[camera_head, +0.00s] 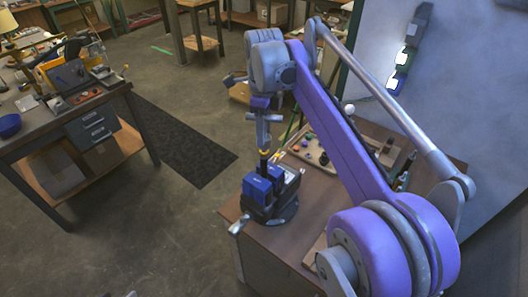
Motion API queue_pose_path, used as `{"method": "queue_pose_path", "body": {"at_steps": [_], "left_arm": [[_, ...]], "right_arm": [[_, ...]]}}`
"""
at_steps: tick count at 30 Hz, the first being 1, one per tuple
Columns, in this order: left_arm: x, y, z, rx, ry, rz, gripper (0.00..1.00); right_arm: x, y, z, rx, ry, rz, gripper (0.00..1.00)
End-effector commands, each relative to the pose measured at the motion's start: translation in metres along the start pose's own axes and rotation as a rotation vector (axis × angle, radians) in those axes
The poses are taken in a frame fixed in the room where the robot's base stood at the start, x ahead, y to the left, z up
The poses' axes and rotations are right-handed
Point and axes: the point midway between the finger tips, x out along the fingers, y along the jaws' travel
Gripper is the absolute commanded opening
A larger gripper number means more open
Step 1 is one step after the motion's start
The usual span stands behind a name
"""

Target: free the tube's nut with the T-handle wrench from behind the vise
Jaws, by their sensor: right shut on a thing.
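My right gripper (262,103) hangs above the vise, shut at the top of a grey, T-shaped piece that looks like the T-handle wrench (263,133). The wrench stands about upright, with its stem pointing down. Below it, a thin dark upright part with a yellow band, seemingly the tube (263,160), rises from the blue-jawed vise (257,189). I cannot tell whether the wrench's lower end is seated on it. The nut cannot be made out at this size. My left gripper is not in view.
The vise stands at the left corner of the brown workbench (285,238). A tray (307,150) with small coloured parts lies behind it, close to my right arm. A cluttered bench (22,140) stands at the left. The floor between is open, with a dark mat (175,140).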

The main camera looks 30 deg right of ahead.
Motion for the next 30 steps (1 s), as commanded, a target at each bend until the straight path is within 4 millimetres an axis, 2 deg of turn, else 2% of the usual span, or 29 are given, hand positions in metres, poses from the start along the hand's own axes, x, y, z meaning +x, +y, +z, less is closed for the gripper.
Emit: {"method": "queue_pose_path", "body": {"at_steps": [30], "left_arm": [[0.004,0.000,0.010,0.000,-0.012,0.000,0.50]], "right_arm": [[0.015,0.000,0.000,0.000,0.001,0.001,0.00]]}}
